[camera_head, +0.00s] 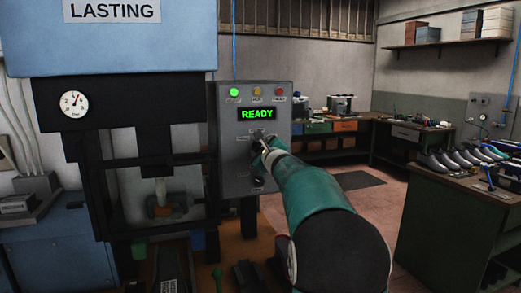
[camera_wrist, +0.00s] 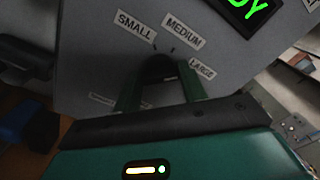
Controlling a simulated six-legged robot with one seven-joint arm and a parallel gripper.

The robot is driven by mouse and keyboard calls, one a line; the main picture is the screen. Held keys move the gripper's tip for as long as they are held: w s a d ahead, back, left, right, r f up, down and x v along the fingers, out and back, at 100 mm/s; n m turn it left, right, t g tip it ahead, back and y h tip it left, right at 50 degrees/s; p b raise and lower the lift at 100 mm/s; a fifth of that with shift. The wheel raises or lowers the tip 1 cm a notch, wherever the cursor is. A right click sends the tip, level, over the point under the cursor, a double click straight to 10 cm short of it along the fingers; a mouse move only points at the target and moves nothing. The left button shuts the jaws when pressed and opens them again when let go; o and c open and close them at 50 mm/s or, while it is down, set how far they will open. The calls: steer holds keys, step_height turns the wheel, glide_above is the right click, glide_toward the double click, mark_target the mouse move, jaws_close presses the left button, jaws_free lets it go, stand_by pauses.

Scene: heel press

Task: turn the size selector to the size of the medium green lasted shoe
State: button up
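The size selector is a dark round knob (camera_wrist: 159,68) on the grey control panel (camera_head: 229,160), with SMALL (camera_wrist: 135,27), MEDIUM (camera_wrist: 183,30) and LARGE (camera_wrist: 202,70) labels around its upper side. My gripper (camera_wrist: 158,84) has its two green fingers on either side of the knob; I cannot tell whether they press on it. In the head view my gripper (camera_head: 262,145) is at the panel and my arm hides part of it. The knob's pointer direction is not clear. Several grey and teal-green shoes (camera_head: 458,158) stand in a row on the right bench; their sizes cannot be read.
The panel display (camera_head: 257,114) reads READY and the green lamp (camera_head: 234,92) is lit. The blue LASTING machine (camera_head: 115,40) stands close on the left. A dark green bench (camera_head: 450,215) is at the right, with open floor between.

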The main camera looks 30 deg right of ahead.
steer(key=c, duration=0.3)
steer(key=shift+n, duration=0.3)
steer(key=n, duration=0.4)
steer(key=shift+a, duration=0.1)
steer(key=shift+f+n, duration=0.1)
steer(key=shift+n, duration=1.9)
steer(key=o, duration=1)
steer(key=shift+c, duration=0.2)
